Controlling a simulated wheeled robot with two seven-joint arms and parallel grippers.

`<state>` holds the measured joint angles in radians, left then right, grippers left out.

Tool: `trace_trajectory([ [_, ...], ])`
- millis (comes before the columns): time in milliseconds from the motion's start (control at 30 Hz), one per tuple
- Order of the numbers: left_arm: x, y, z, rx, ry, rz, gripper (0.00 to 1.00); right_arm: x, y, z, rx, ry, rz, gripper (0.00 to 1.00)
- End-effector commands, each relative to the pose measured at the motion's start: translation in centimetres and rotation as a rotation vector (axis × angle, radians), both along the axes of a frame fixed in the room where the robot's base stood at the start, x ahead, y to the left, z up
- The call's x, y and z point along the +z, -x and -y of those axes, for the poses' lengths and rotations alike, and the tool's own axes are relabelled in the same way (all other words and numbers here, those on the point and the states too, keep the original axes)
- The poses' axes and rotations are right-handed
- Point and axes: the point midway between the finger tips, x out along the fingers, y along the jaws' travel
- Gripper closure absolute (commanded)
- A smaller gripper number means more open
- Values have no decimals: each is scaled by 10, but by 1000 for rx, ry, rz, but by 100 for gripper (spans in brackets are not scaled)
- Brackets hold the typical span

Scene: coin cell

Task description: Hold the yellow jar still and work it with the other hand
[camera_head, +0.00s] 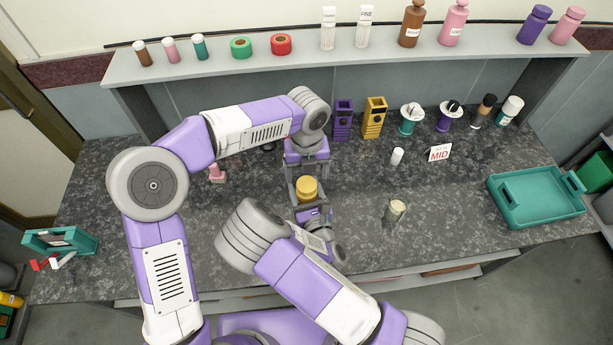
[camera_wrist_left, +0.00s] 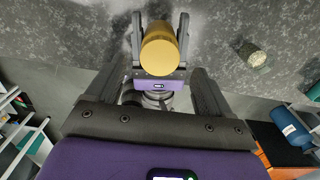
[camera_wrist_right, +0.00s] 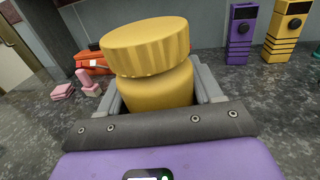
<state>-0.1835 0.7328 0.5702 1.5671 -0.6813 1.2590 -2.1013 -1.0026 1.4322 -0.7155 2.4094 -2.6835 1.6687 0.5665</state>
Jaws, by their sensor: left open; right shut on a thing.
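The yellow jar (camera_head: 306,189) has a ribbed yellow lid (camera_wrist_right: 145,43) on top and stands roughly upright. My right gripper (camera_wrist_right: 155,95) is shut on the jar body below the lid. In the left wrist view the jar (camera_wrist_left: 159,52) sits between the right gripper's dark fingers. My left gripper (camera_head: 307,170) is open, pointing at the jar from the far side in the head view. Its fingers (camera_wrist_left: 155,82) show spread in the left wrist view, with nothing gripped.
A small cream-topped container (camera_head: 396,210) and a white cylinder (camera_head: 397,156) stand right of the grippers. A card (camera_head: 439,153) reads MID. A teal tray (camera_head: 535,196) is far right. A purple holder (camera_head: 343,120) and yellow holder (camera_head: 375,118) stand behind. A pink item (camera_head: 217,172) is left.

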Motion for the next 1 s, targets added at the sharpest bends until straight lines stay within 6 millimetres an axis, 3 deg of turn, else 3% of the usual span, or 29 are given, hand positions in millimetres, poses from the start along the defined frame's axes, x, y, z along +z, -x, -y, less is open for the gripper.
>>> trace_trajectory([
  [533,7,1,0,63,0,-2,23,0,0,0,0,0,1,100],
  [667,9,0,0,223,1,-1,23,0,0,0,0,0,1,100],
  [1000,18,1,1,842,2,-1,23,0,0,0,0,0,1,100],
])
